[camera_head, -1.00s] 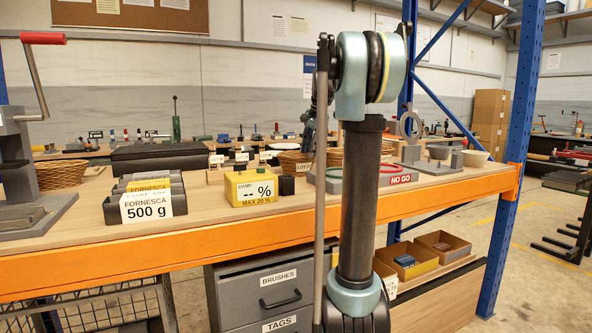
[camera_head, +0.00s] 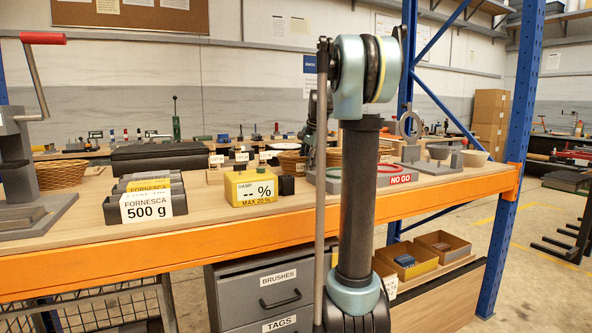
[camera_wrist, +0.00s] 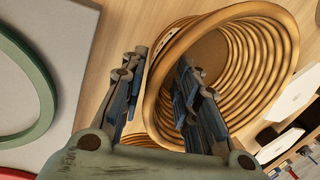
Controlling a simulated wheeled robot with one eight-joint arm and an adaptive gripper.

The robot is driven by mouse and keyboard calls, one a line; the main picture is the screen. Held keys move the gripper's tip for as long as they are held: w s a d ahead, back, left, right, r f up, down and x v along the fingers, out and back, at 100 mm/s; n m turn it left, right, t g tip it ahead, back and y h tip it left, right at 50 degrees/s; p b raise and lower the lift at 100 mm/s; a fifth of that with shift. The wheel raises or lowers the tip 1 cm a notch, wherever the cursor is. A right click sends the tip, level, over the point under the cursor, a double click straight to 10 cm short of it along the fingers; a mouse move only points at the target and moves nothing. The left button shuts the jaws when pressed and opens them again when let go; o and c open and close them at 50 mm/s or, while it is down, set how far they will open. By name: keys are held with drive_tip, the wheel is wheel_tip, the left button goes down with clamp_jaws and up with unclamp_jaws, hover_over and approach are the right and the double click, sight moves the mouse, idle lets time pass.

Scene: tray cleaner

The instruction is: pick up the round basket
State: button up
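A round, ribbed brown basket (camera_wrist: 262,70) fills the upper right of the wrist view. My gripper (camera_wrist: 160,64) is open across the basket's near wall. One finger is outside the wall on the left, the other inside the basket. A gap shows between the left finger and the wall; contact on the inner side cannot be told. In the head view, a wicker basket (camera_head: 291,164) stands on the wooden bench top, partly hidden by my arm. My gripper (camera_head: 312,165) points down beside it, its fingertips hard to make out.
A green ring on a grey plate (camera_wrist: 50,110) lies left of the gripper. White label cards (camera_wrist: 293,95) stand close to the basket's right. In the head view, a yellow box (camera_head: 251,188) and a NO GO gauge (camera_head: 397,180) are nearby.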

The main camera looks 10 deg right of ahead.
clamp_jaws()
drive_tip(key=shift+r, duration=0.1)
